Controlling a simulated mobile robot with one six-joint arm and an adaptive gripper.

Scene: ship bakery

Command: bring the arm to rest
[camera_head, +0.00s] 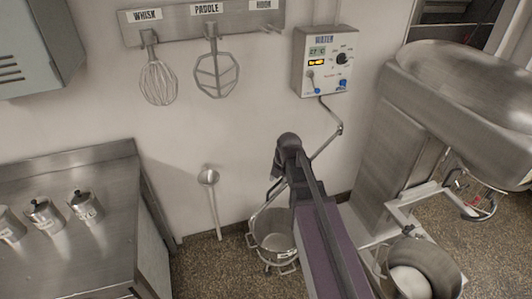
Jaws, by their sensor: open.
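My arm reaches up from the bottom of the head view, with a dark rounded joint at its top end. My gripper (277,172) is a small dark shape just below and left of that joint, in front of the wall and above a steel bowl (272,232). Its fingers are small and partly hidden by my arm. It is open, and I see nothing held in it.
A water panel (325,62) with a thin jointed pipe (328,142) hangs behind my arm. A large mixer (410,130) with a bowl (428,262) stands right. A steel counter (100,245) with canisters (85,206) is left. A whisk (158,82) and paddle (216,75) hang above.

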